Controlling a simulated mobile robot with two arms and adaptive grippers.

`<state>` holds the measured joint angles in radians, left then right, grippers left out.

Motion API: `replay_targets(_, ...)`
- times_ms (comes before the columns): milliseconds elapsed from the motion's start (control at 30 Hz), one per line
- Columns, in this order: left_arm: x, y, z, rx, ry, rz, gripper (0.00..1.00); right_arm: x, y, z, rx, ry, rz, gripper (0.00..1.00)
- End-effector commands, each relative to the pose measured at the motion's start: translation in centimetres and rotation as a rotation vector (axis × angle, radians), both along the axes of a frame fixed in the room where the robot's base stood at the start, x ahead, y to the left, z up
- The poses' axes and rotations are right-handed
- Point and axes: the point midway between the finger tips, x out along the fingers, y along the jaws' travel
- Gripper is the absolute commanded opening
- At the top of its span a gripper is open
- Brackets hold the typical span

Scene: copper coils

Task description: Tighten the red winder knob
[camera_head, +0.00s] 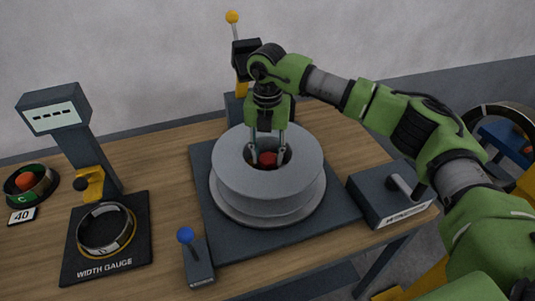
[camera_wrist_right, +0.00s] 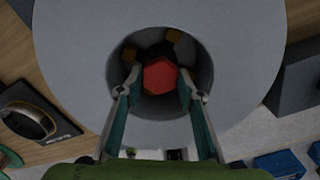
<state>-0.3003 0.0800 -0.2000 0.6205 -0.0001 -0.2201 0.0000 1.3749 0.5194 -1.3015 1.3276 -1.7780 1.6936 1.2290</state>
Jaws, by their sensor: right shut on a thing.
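The red winder knob (camera_head: 267,159) sits down inside the central hole of a grey drum-shaped winder (camera_head: 240,183). In the right wrist view the knob (camera_wrist_right: 160,75) is a red faceted piece in the middle of the dark hole. My right gripper (camera_head: 268,162) points straight down into the hole from above. Its two fingers (camera_wrist_right: 160,83) stand on the left and right sides of the knob and are shut on it. The knob's lower part is hidden in the hole. My left gripper is not in view.
The winder stands on a dark base plate (camera_head: 215,240). Left are a width gauge (camera_head: 105,262) and a display post (camera_head: 65,125). A blue-knobbed lever (camera_head: 197,262) is in front. A lever box (camera_head: 385,205) is right, and a yellow-knobbed post (camera_head: 236,32) behind.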

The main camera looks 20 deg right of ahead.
Motion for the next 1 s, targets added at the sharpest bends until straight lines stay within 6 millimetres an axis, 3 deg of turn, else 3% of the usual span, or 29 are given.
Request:
replay_targets(367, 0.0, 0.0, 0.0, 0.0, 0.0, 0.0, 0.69, 0.1, 0.0, 0.1, 0.0, -0.002, -0.007, 0.13)
replay_targets(400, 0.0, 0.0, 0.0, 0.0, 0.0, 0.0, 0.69, 0.1, 0.0, 0.1, 0.0, -0.002, -0.007, 0.39)
replay_targets(467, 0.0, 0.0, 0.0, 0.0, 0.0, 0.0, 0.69, 0.1, 0.0, 0.1, 0.0, -0.002, -0.007, 0.51)
replay_targets(833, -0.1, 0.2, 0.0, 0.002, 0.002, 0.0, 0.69, 0.0, 0.0, 0.3, 0.0, -0.001, -0.005, 0.51)
replay_targets(1000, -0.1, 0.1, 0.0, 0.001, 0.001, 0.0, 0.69, 0.1, 0.0, 2.4, 0.001, -0.005, -0.005, 0.51)
